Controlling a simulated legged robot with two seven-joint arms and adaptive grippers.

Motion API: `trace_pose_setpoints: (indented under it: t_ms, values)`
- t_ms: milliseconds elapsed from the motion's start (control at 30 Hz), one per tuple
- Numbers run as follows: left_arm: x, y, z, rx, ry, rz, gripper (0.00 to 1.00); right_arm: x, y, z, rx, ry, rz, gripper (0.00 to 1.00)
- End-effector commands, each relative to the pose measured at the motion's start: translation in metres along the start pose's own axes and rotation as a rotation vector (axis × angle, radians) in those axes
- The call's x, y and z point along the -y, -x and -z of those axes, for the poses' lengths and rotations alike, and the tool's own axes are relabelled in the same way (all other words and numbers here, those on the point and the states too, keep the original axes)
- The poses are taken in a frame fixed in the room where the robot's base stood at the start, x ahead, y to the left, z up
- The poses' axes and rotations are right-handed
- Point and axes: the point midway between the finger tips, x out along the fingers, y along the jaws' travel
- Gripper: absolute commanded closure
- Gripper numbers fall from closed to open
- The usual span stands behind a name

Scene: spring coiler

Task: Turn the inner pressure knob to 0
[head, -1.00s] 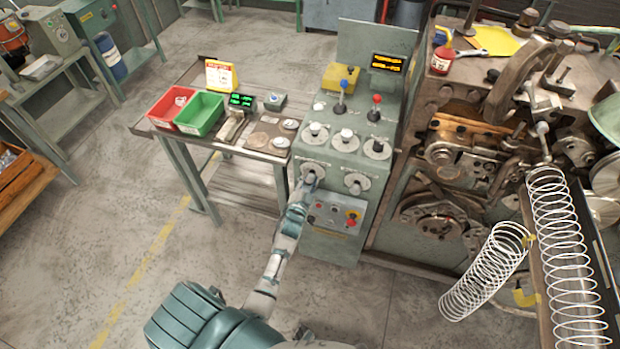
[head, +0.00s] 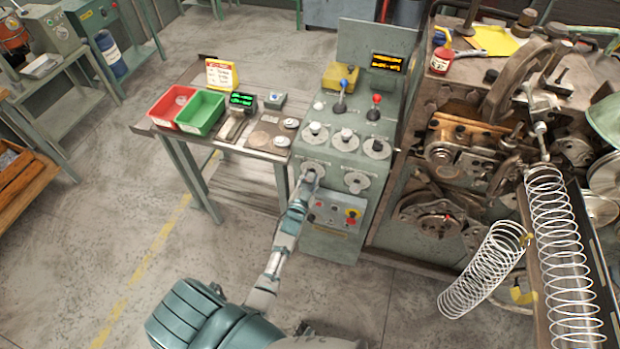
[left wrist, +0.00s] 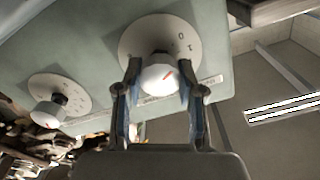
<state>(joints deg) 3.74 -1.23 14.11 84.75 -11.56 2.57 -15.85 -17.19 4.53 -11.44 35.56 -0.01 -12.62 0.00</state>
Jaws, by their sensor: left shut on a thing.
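The control panel (head: 331,160) stands in the middle of the head view, with several round knobs on light dials. My left gripper (head: 308,181) is at the lower left knob of the panel. My right gripper is not in view.
A side table (head: 217,147) left of the panel holds a red bin (head: 166,112), a green bin (head: 199,113) and small devices. The coiling machine (head: 440,190) and wire springs (head: 560,240) stand to the right. The floor in front is clear.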

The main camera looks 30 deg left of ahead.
Motion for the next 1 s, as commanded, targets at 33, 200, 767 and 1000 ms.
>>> trace_pose_setpoints:
  t_ms: [33, 200, 767, 1000]
  values:
    - [-0.004, 0.003, -0.009, 0.019, 0.001, -0.009, 0.59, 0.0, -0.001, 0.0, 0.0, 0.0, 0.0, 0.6]
    - [-0.003, 0.002, -0.006, 0.014, 0.0, -0.007, 0.36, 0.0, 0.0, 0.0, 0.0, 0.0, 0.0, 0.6]
    - [-0.002, 0.056, -0.004, 0.01, 0.0, -0.005, 0.36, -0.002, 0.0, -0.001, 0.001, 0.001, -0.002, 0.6]
    - [-0.003, 0.103, -0.005, 0.011, 0.0, -0.006, 0.36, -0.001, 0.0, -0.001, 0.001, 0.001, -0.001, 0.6]
